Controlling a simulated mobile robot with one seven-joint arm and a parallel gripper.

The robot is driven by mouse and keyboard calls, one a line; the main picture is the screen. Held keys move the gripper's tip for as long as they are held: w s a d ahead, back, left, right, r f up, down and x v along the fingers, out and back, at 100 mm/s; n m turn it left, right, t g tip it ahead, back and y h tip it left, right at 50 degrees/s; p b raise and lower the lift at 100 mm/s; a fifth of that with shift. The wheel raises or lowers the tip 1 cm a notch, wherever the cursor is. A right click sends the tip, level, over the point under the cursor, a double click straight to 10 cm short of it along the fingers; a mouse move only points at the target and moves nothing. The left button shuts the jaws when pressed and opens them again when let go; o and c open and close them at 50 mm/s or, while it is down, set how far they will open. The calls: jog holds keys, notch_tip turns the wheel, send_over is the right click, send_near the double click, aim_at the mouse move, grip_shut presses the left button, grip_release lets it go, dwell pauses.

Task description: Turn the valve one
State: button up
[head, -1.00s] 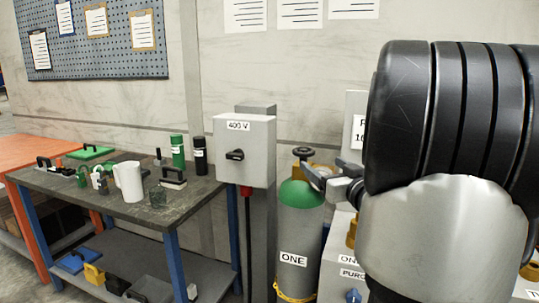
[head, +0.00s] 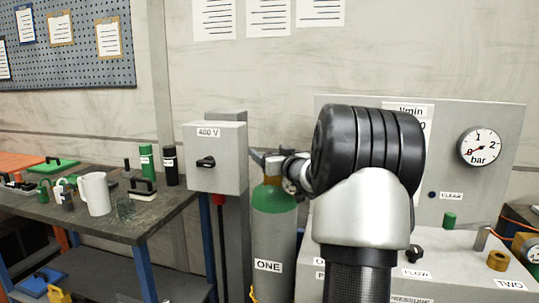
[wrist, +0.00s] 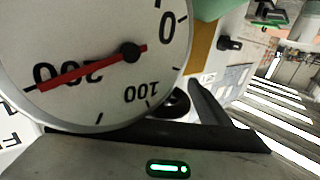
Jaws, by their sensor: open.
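In the head view, the gas cylinder labelled ONE (head: 273,240) stands upright with a green shoulder and a brass fitting (head: 272,181) on top. My gripper (head: 266,157) is at the cylinder's top, level with the valve and pointing left. Its jaws are open. The valve's black handwheel is hard to make out there behind the gripper. In the wrist view, a dark round wheel (wrist: 172,103) shows partly, beside a grey finger. A large gauge (wrist: 95,60) hides much of that view; its red needle points near 200. Whether the fingers touch the wheel, I cannot tell.
A grey 400 V box (head: 215,165) stands close left of the cylinder. A workbench (head: 110,220) with a white jug (head: 94,194) is further left. A grey panel (head: 450,130) with a bar gauge (head: 480,147) is on the right. My arm hides part of it.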

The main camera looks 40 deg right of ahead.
jog(key=shift+w, duration=0.15)
jog(key=shift+c, duration=0.5)
jog(key=c, duration=1)
jog(key=n+y+p, duration=0.2)
jog(key=y+p, duration=0.1)
jog(key=p, duration=0.1)
jog(key=a+n+y+p, duration=0.1)
jog(key=y+p, duration=0.1)
jog(key=p, duration=0.3)
jog(key=n+y+p, duration=0.2)
jog(key=y+p, duration=0.1)
jog(key=p, duration=0.1)
jog(key=shift+a+n+y, duration=0.3)
jog(key=shift+a, duration=0.1)
jog(key=shift+r, duration=0.1)
jog(key=o, duration=1.1)
